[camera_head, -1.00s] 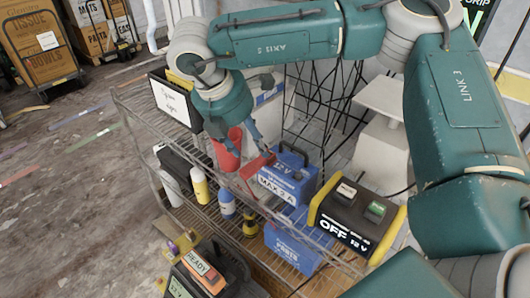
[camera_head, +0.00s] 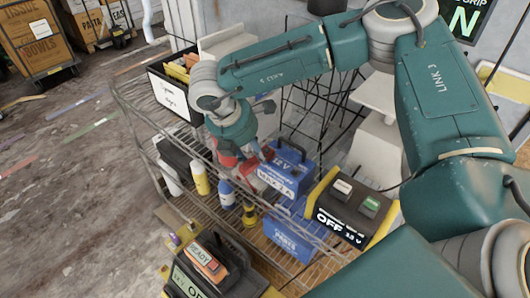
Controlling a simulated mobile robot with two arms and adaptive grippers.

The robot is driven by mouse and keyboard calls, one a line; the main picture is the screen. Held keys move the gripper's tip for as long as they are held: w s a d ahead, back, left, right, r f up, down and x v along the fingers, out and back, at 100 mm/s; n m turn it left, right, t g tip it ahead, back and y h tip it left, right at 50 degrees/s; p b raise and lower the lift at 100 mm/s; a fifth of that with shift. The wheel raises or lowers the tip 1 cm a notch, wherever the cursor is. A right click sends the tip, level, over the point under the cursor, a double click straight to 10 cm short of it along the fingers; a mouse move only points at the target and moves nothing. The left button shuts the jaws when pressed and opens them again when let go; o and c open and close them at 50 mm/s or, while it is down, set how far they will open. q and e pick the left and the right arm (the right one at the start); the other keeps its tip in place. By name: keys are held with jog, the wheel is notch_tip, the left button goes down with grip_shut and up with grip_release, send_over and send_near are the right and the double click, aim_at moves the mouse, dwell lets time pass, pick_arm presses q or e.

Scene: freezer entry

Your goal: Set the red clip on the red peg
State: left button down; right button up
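My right gripper (camera_head: 254,156) reaches down from the upper left over the rack, at the left side of a blue battery (camera_head: 288,172) marked 12 V. A small red piece (camera_head: 249,178), which looks like the red clip, is just below the fingertips against the battery's left edge. I cannot tell whether the fingers are closed on it. A larger red object (camera_head: 226,156) is partly hidden behind the gripper. I cannot pick out the red peg for certain. My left gripper is not in view.
A black and yellow charger box (camera_head: 345,212) reading OFF stands right of the battery on the wire rack (camera_head: 128,108). Yellow (camera_head: 200,178) and blue (camera_head: 226,193) bottles stand below on the left. A bin (camera_head: 172,96) holding yellow and orange items is behind. A READY device (camera_head: 203,262) is in front.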

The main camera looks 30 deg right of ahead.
jog(key=shift+s+f, duration=0.1)
grip_shut()
jog(key=shift+r, duration=0.25)
notch_tip(320, 180, up, 18)
jog(key=b, duration=0.6)
notch_tip(320, 180, up, 6)
jog(key=p, duration=0.2)
send_over(253, 157)
jog(key=shift+f, duration=0.15)
dwell(0.4)
